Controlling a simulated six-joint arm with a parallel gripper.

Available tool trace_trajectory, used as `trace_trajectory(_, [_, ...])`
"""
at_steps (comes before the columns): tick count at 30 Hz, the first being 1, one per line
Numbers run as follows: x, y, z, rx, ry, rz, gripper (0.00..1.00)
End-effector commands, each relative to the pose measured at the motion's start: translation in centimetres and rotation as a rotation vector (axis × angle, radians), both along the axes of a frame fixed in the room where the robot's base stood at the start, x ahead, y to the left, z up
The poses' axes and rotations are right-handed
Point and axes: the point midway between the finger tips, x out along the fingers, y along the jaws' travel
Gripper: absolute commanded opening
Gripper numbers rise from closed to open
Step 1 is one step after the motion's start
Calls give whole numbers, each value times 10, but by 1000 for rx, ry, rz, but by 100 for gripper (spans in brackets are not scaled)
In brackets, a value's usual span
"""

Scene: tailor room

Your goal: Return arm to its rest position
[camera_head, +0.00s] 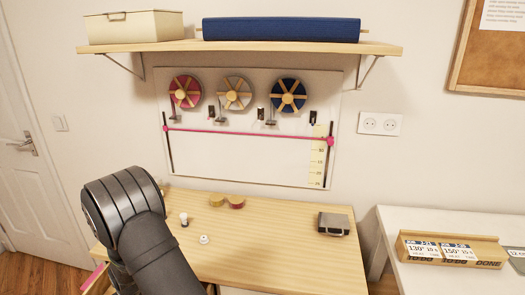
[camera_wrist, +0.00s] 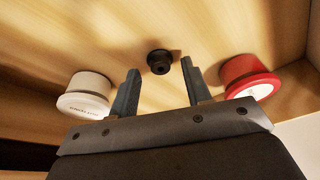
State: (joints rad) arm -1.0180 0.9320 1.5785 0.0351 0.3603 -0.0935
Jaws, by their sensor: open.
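My gripper (camera_wrist: 160,66) shows in the wrist view with its two dark fingers apart. A small black round knob-like piece (camera_wrist: 159,63) appears in the gap between the fingertips; I cannot tell how far beyond them it is. Nothing is visibly gripped. A white round piece (camera_wrist: 86,96) is left of the fingers and a red piece with a white face (camera_wrist: 250,78) is right of them, both apart from the fingers. In the head view my dark arm rises at the lower left, over the left part of the wooden table (camera_head: 290,255); the gripper itself is hidden there.
Small white pieces (camera_head: 204,239) and two round tan and red pieces (camera_head: 236,202) stand on the table near my arm. A grey box (camera_head: 334,224) sits at its right. A shelf (camera_head: 240,47) and a spool board (camera_head: 240,160) are on the wall.

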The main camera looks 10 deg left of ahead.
Motion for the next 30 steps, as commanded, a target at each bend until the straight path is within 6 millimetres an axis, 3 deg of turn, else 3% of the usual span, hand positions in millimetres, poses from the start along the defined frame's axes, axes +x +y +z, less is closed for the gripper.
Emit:
trace_trajectory(5, [1,2,-9,0,0,0,44])
trace_trajectory(19, [1,1,-3,1,0,0,44])
trace_trajectory(30, [-5,-10,42,3,-1,0,44])
